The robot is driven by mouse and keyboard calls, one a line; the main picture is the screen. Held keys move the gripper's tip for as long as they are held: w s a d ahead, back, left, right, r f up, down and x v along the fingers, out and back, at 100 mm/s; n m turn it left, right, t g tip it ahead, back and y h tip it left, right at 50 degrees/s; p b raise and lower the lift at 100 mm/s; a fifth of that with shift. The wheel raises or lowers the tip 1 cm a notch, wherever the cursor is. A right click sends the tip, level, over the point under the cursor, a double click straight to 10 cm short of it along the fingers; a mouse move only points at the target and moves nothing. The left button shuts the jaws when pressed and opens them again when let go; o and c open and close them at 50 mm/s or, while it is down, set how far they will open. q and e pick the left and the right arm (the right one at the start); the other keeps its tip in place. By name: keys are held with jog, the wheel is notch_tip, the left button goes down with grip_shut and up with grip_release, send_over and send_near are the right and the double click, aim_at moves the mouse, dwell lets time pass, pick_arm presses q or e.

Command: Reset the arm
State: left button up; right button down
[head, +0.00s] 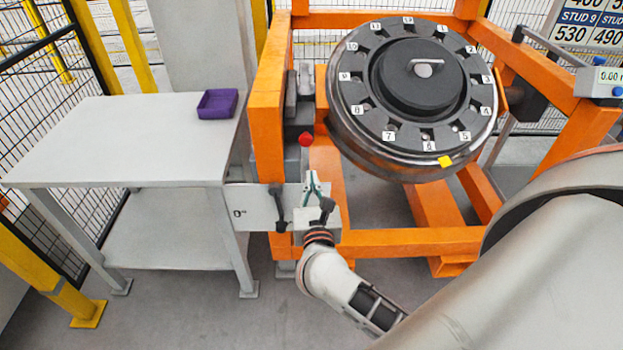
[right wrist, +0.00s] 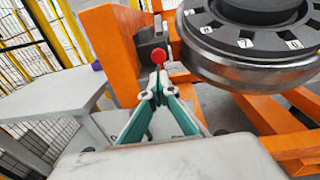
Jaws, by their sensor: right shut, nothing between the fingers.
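My right gripper (head: 313,179) is in front of the orange gantry's left post in the head view. In the right wrist view its two teal-sided fingers (right wrist: 159,82) meet at the tips, with nothing between them. A red ball knob (head: 306,139) is just beyond the fingertips; it also shows in the right wrist view (right wrist: 160,57). Whether the tips touch it cannot be told. My right arm comes in from the lower right. My left gripper is not in view.
The orange gantry (head: 268,100) holds a dark round wheelset (head: 420,163) with numbered positions and a yellow mark (head: 445,161). A grey table (head: 110,140) at left carries a purple tray (head: 217,103); the rest of its top is clear. Yellow-posted fencing (head: 90,45) stands behind.

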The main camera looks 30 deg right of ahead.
dwell(0.3)
jog(key=s+a+f+n+t+y, duration=0.1)
jog(key=s+a+n+t+y, duration=0.3)
jog(key=n, duration=1)
jog(key=s+a+f+n+y, duration=0.2)
jog(key=a+n+y, duration=0.5)
jog(key=n, duration=0.6)
jog(key=s+f+n+g, duration=0.4)
jog(key=s+f+n, duration=0.2)
jog(key=f+n, duration=0.3)
jog(key=s+f+n+g, duration=0.4)
jog(key=s+f+n, duration=0.3)
jog(key=f+n, duration=0.3)
notch_tip(320, 180, down, 2)
jog(key=shift+a+f+g, duration=0.1)
jog(key=shift+a+g, duration=0.3)
jog(key=shift+a, duration=0.05)
jog(key=shift+w, duration=0.1)
